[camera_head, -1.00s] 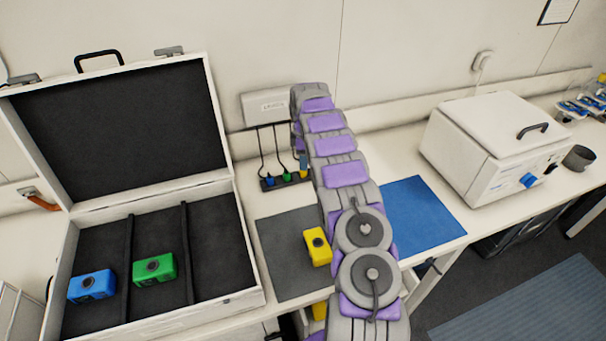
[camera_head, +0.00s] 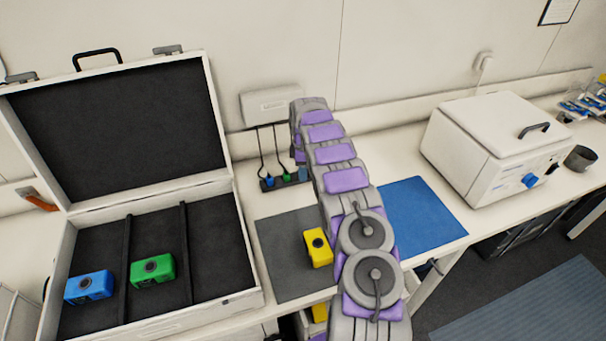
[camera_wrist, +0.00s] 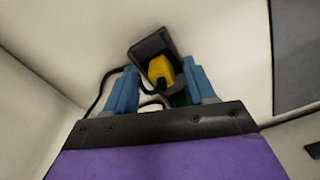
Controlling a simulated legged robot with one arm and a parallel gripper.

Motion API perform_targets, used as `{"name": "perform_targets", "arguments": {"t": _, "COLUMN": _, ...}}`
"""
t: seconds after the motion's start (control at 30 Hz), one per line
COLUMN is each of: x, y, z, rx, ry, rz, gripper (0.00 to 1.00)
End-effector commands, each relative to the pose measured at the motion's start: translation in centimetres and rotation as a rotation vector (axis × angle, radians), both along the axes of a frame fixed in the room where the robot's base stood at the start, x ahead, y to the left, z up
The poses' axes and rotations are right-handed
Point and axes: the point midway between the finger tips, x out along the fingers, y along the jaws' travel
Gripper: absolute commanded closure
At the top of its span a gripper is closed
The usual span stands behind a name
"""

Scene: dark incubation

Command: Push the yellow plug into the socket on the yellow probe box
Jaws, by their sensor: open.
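The yellow plug (camera_wrist: 161,71) sits in the end of a dark holder strip (camera_wrist: 150,46), with a black cord at it. The strip also shows near the wall in the head view (camera_head: 269,185), where the plug itself is hidden behind my arm and gripper. My gripper (camera_wrist: 160,84) is open, with its blue fingers on either side of the plug in the wrist view. I cannot tell whether they touch it. The yellow probe box (camera_head: 319,247) lies on the grey mat (camera_head: 282,268), left of my arm, with a dark round socket on top.
Blue (camera_head: 269,181) and green (camera_head: 287,177) plugs stand in the strip, corded to a wall box (camera_head: 272,103). An open case (camera_head: 237,225) holds a blue box (camera_head: 90,288) and a green box (camera_head: 153,269). A blue mat (camera_head: 425,212) and white incubator (camera_head: 487,150) are to the right.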

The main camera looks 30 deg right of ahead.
Motion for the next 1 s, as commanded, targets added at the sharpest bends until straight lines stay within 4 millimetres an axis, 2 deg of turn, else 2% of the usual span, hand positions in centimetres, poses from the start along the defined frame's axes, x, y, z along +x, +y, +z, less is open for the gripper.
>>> {"name": "perform_targets", "arguments": {"t": 0.07, "x": 0.00, "y": 0.03, "z": -0.02, "rx": 0.001, "ry": 0.001, "rz": 0.000, "gripper": 0.46}}
{"name": "perform_targets", "arguments": {"t": 0.6, "x": -0.02, "y": 0.04, "z": -0.04, "rx": 0.001, "ry": 0.002, "rz": 0.000, "gripper": 0.98}}
{"name": "perform_targets", "arguments": {"t": 1.0, "x": -0.02, "y": 0.05, "z": -0.14, "rx": 0.002, "ry": 0.003, "rz": 0.001, "gripper": 1.00}}
